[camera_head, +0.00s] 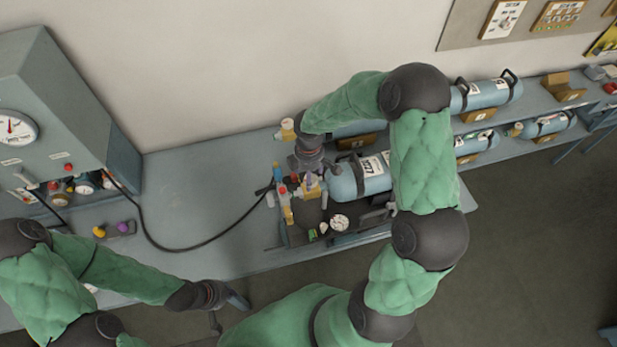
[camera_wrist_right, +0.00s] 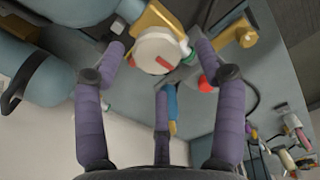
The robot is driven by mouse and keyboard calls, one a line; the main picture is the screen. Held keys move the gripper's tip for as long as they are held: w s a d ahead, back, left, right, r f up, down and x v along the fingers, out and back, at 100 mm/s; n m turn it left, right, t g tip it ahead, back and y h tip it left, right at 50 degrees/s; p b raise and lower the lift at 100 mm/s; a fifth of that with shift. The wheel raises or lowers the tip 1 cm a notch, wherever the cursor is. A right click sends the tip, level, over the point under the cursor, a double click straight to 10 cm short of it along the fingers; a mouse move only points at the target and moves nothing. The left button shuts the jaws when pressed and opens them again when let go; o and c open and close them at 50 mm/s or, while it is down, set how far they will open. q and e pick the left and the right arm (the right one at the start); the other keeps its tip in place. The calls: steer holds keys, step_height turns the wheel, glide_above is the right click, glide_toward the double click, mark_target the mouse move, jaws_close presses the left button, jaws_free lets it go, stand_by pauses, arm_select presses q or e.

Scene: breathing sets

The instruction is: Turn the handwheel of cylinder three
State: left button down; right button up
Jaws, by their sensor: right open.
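A blue cylinder (camera_head: 345,181) with a white label lies on its side under my right arm, its brass valve end pointing left. I cannot read which number it bears. My right gripper (camera_head: 303,184) is over that valve end, mostly hidden by its own wrist. In the right wrist view, its purple fingers (camera_wrist_right: 162,85) are spread open around a pale round knob (camera_wrist_right: 157,50) with a red mark, likely the handwheel; contact cannot be told. A blue cylinder (camera_wrist_right: 45,70) shows beside it. My left gripper (camera_head: 230,305) is empty at the bench's front edge, its fingers apart.
A grey panel with a gauge (camera_head: 15,127) stands at the left. A black hose (camera_head: 190,247) runs from it across the bench (camera_head: 190,180). A dial (camera_head: 339,222) and small fittings sit by the valve. More cylinders (camera_head: 485,95) lie at the right. The bench's left-middle is mostly clear.

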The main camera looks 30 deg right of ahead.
step_height(320, 180, up, 10)
steer(key=shift+a, duration=0.2)
